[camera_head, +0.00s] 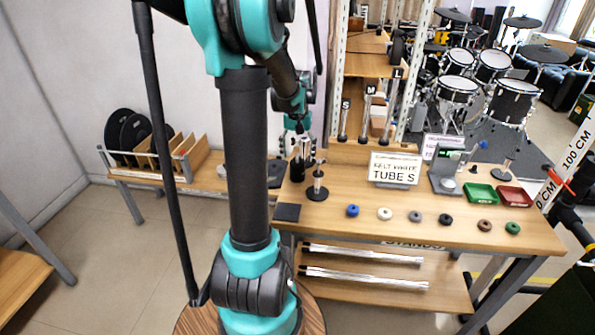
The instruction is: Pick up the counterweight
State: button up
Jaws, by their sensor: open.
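My gripper (298,130) hangs over the left end of the wooden table (340,212), pointing down; it is small here, and its fingers look open and empty. Just below it stand dark and silver upright parts (298,168), close together; whether the fingertips touch them cannot be told. I cannot tell for sure which thing is the counterweight; these parts may include it. A small black stand with a round base (318,192) is just right of them. A flat black square pad (287,212) lies in front, at the table's left edge.
A sign (395,169) reads "FELT WHITE TUBE S". A grey device (446,174), a green tray (480,194) and a red tray (514,196) are at right.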

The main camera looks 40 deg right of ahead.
aim_at(297, 162)
jog(key=shift+w+f, duration=0.15)
jog(key=shift+f, duration=3.4)
grip_shut()
